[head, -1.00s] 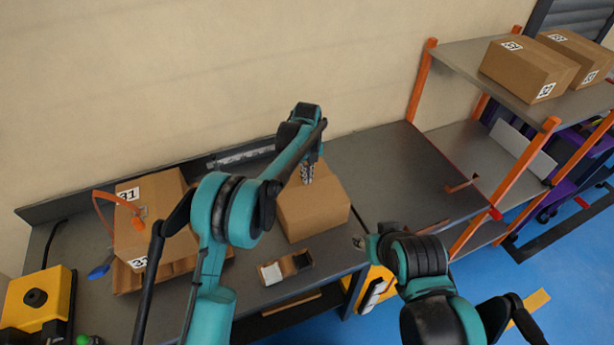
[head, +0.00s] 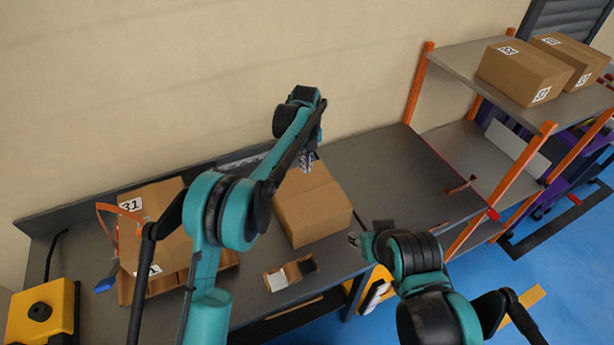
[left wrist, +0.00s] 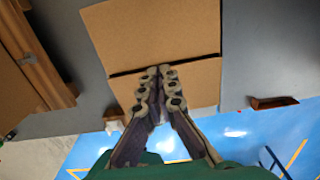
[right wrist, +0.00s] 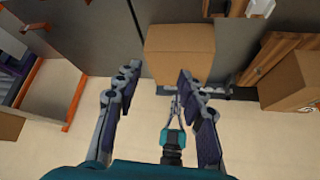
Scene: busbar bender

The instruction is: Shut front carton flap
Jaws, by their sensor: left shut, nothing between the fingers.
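The carton (head: 318,212) is a plain brown box on the bench, right of centre. In the left wrist view its top shows two flat brown panels, the larger one (left wrist: 150,35) and a smaller one (left wrist: 200,82), parted by a narrow dark gap. I see no flap standing up. My left gripper (head: 307,160) is shut and empty above the back part of the carton. In the left wrist view its fingertips (left wrist: 158,72) overlap the gap; I cannot tell whether they touch. My right gripper (right wrist: 158,72) is open and empty, in front of the carton, which also shows in the right wrist view (right wrist: 180,45).
A carton marked 31 (head: 160,200) with an orange-handled tool stands at the left. A yellow button box (head: 40,312) is far left.

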